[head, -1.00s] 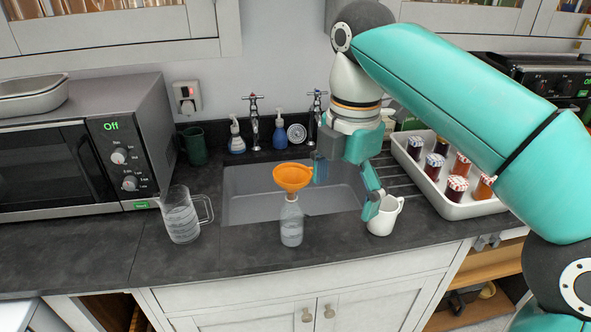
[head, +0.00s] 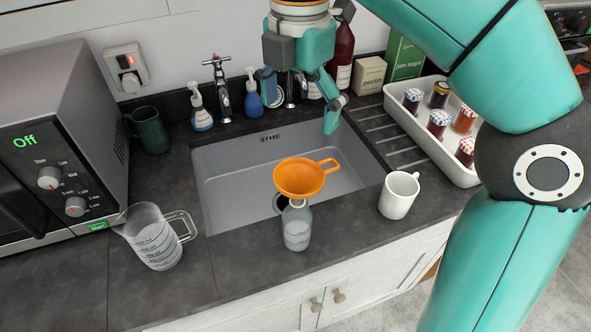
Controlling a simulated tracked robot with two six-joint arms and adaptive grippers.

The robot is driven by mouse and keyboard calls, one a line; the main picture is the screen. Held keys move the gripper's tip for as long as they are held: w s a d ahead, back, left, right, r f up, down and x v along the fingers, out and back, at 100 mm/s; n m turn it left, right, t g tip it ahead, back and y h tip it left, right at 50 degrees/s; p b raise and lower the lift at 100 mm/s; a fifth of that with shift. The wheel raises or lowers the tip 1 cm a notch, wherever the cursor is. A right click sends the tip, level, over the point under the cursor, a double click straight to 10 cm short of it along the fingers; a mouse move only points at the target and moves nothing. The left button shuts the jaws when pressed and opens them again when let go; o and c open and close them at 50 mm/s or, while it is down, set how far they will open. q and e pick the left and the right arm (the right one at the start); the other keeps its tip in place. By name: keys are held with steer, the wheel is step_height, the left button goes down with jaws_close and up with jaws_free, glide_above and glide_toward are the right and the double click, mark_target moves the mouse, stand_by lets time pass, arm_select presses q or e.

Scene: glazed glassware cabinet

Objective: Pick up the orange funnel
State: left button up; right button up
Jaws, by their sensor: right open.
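The orange funnel (head: 300,178) sits upright in the neck of a clear bottle (head: 297,226) on the counter in front of the sink. Its handle points to the right and slightly back. My right gripper (head: 299,104) is open and empty, above the back of the sink, behind the funnel and apart from it. One finger hangs down on the right; the other is partly seen on the left. My left gripper is not in view.
A measuring jug (head: 153,238) stands left of the bottle and a white mug (head: 399,195) right of it. The sink (head: 235,172) lies behind. Soap bottles and taps (head: 219,88) line the back. A white tray (head: 412,128) of jars is at right.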

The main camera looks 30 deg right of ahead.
steer(key=b, duration=0.2)
glide_above(301, 189)
step_height(301, 189, down, 10)
steer(key=shift+r, duration=0.15)
steer(key=shift+f, duration=3)
steer(key=c, duration=0.8)
steer(key=shift+r, duration=0.1)
steer(key=shift+c, duration=0.4)
